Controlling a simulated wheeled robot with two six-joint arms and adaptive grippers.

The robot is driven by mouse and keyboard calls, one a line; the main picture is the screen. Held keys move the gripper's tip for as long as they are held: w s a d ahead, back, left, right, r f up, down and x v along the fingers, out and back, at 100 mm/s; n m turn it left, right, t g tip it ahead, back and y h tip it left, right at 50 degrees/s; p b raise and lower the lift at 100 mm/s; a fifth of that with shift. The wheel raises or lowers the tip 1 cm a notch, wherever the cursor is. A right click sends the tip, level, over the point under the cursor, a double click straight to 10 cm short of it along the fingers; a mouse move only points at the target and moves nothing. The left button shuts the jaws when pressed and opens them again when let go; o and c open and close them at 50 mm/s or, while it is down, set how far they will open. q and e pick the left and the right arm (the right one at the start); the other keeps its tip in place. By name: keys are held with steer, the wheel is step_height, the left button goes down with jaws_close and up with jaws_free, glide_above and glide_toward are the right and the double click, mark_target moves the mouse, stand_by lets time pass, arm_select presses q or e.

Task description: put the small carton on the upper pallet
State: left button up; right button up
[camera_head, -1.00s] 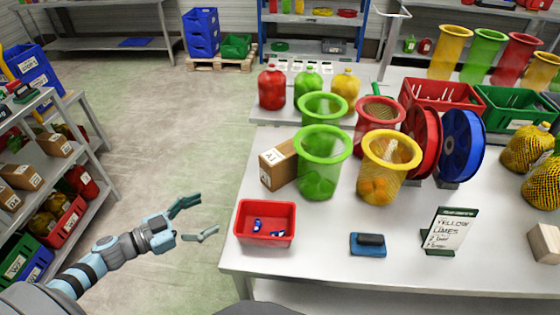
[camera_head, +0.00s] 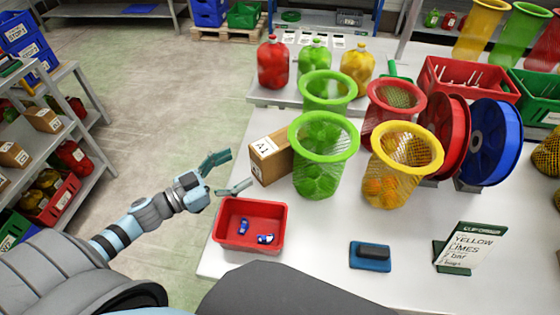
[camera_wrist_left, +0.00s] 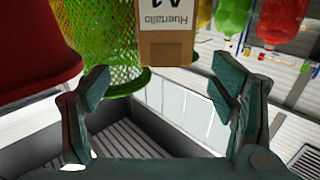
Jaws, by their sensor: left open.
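The small brown carton (camera_head: 262,166) with a white A1 label stands on the left edge of the white table, beside the green net tube. It also shows in the left wrist view (camera_wrist_left: 166,48), its lower part hidden by nothing of mine and its far end cut off by the frame. My left gripper (camera_head: 238,169) is open and empty just left of the carton, its fingers pointing toward it. In the wrist view the carton lies ahead between the fingertips (camera_wrist_left: 164,84), not gripped. A wooden pallet (camera_head: 226,36) with crates is on the floor at the back; I cannot tell an upper pallet. My right gripper is not in view.
A red tray (camera_head: 222,240) with blue clips sits just below my left gripper. The green net tube (camera_head: 322,170) crowds the carton's right side. A shelf (camera_head: 86,125) with more cartons stands at the left. The floor between shelf and table is clear.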

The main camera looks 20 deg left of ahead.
mark_target(272, 143)
arm_select(q)
steer(key=x, duration=0.2)
steer(key=p+x, duration=0.1)
steer(key=x, duration=0.3)
steer(key=shift+w+a+r+p, duration=0.1)
steer(key=shift+a+r+p, duration=0.1)
steer(key=shift+a+p, duration=0.1)
steer(key=shift+w+d, duration=0.25)
steer(key=shift+w, duration=0.05)
steer(key=shift+w+d+r+p, duration=0.25)
steer(key=shift+w+d+p, duration=0.05)
steer(key=shift+w+p, duration=0.3)
steer(key=shift+w+d+r+p, duration=0.25)
steer(key=shift+w+r+p, duration=0.05)
steer(key=shift+w+p, duration=0.25)
steer(key=shift+f+x, duration=0.2)
steer(key=shift+x, duration=0.95)
steer(key=shift+w+d+f, duration=0.1)
steer(key=shift+d+f, duration=0.05)
steer(key=shift+f, duration=0.05)
steer(key=c, duration=0.8)
steer(key=shift+r, duration=0.1)
jaws_close()
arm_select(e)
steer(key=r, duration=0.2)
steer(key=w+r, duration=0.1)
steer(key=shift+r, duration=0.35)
